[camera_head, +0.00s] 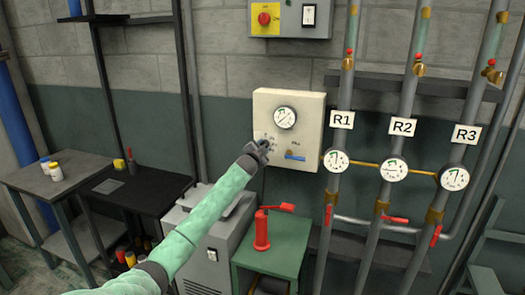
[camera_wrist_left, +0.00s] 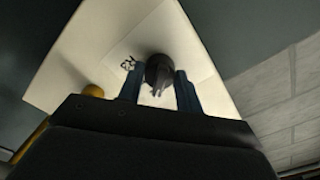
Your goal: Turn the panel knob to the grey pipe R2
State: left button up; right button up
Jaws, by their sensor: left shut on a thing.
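The cream panel box (camera_head: 308,112) hangs on the wall in the middle of the head view, with a round gauge (camera_head: 285,117) on its face. The dark panel knob (camera_wrist_left: 158,72) shows in the left wrist view between two fingers, on a white label plate. My left gripper (camera_head: 262,146) is at the panel's lower left and is shut on the knob; it also shows in the left wrist view (camera_wrist_left: 160,90). The gripper hides most of the knob's markings. The grey pipe R2 (camera_head: 408,85) stands right of the panel with a white R2 sign (camera_head: 402,127). My right gripper is not in view.
Pipes R1 (camera_head: 347,85) and R3 (camera_head: 488,85) flank R2, each with a gauge. Below are a green table (camera_head: 290,240) with a red bottle jack (camera_head: 262,230) and a grey machine (camera_head: 205,245).

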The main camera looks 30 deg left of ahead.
pick_arm(q)
jog(key=shift+f+m, duration=0.15)
jog(key=shift+m, duration=3.75)
jog(key=o, duration=0.9)
jog(key=shift+o, duration=0.5)
jog(key=b+v, duration=0.3)
jog(key=v, duration=0.4)
jog(key=shift+s, duration=0.35)
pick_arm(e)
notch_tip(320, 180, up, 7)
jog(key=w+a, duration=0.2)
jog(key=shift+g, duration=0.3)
pick_arm(q)
jog(key=shift+d, duration=0.15)
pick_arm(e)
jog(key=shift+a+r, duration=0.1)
